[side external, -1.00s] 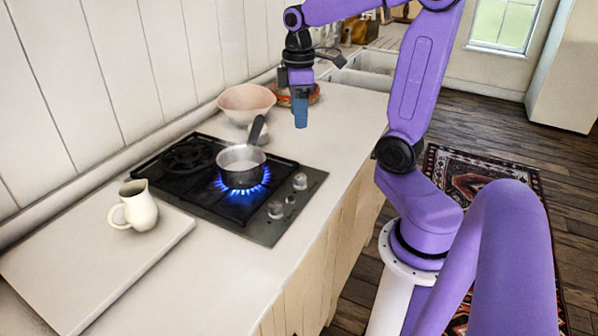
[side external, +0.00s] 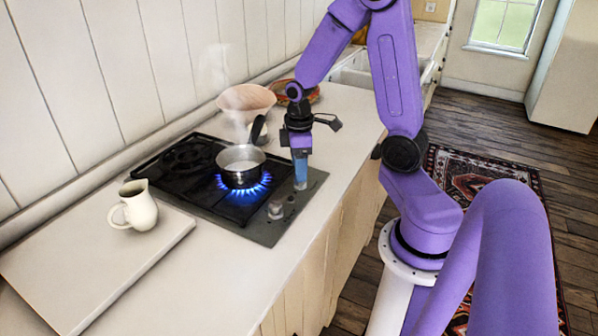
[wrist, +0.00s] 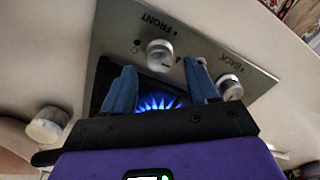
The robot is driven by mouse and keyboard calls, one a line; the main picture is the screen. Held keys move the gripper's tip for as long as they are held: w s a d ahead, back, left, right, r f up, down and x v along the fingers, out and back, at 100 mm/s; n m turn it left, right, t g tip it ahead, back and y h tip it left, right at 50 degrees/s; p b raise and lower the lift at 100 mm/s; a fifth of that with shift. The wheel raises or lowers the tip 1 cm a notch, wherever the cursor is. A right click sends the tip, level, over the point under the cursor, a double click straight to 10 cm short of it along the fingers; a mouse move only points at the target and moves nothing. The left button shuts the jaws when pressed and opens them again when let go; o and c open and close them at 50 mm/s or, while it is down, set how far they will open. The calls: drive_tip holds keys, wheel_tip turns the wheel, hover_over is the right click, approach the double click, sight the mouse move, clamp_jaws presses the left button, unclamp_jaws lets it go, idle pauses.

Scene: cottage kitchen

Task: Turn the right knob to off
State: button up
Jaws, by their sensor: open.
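My gripper (side external: 300,186) points down over the far end of the cooktop's control strip, fingers apart and empty. In the wrist view the blue fingertips (wrist: 163,72) lie to either side of the right knob (wrist: 159,55), a pale round knob by the "FRONT" label. Contact with it cannot be told. A blue flame (side external: 262,184) burns under the saucepan (side external: 241,168).
A cream jug (side external: 137,206) stands on a pale board (side external: 95,250) at the left. A pink bowl (side external: 246,100) is behind the cooktop (side external: 198,205). The counter's front strip is clear.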

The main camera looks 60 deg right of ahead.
drive_tip(key=shift+f, duration=1.2)
drive_tip(key=c, duration=1)
drive_tip(key=shift+c, duration=0.2)
